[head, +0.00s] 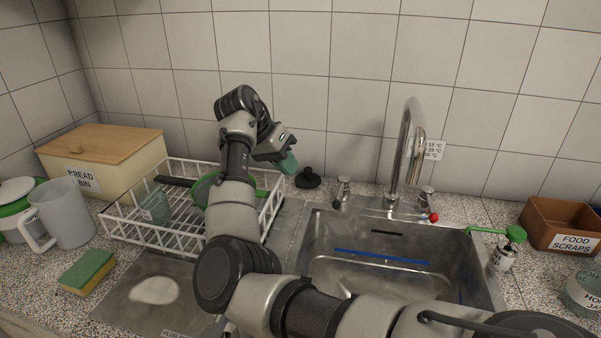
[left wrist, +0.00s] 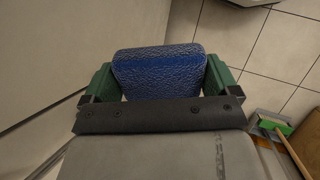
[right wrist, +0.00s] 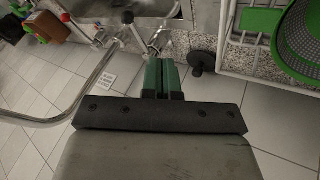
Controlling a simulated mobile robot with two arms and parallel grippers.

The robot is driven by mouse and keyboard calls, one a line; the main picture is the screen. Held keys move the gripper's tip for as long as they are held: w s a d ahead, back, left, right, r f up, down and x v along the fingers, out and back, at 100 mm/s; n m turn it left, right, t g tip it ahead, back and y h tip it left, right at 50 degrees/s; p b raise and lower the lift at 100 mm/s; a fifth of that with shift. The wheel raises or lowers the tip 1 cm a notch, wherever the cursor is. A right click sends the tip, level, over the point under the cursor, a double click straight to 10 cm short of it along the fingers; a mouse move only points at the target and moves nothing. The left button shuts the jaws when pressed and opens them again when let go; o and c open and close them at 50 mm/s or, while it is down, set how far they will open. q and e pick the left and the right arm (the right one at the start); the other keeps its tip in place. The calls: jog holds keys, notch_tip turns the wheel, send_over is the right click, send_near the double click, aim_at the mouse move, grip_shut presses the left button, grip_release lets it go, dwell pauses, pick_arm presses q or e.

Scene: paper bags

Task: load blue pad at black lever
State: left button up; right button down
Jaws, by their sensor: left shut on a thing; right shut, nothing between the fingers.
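The blue pad (left wrist: 160,72) is rounded and textured. My left gripper (left wrist: 158,80) is shut on it, with a green finger against each side. This gripper and the pad are outside the head view. My right gripper (head: 287,163) is shut and empty, in the air above the back right of the dish rack, near the black plug. In the right wrist view its green fingers (right wrist: 162,78) are together. A lever with a black tip (right wrist: 128,17) shows there by the sink tap. Its tip is not clear in the head view.
The white dish rack (head: 155,245) holds dishes. The sink (head: 375,275) is right of it, with a tall tap (head: 408,150) and a red-tipped lever (head: 433,217). A black plug (head: 308,178) stands behind. A sponge (head: 87,272) lies left; a food scraps box (head: 560,225) stands right.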

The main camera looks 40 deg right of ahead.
aim_at(341, 191)
pick_arm(q)
jog(key=shift+r, duration=0.35)
pick_arm(e)
jog(key=x, duration=0.7)
jog(key=shift+s+d+f, duration=0.1)
jog(key=shift+s+f, duration=0.05)
jog(key=shift+f, duration=0.05)
pick_arm(q)
jog(key=shift+r+p, duration=0.35)
jog(key=shift+p, duration=0.3)
jog(key=shift+r, duration=0.1)
pick_arm(e)
jog(key=s, duration=0.1)
jog(key=s+d, duration=0.1)
jog(key=s+d+f, duration=0.1)
jog(key=shift+s+f, duration=0.15)
jog(key=shift+s, duration=0.2)
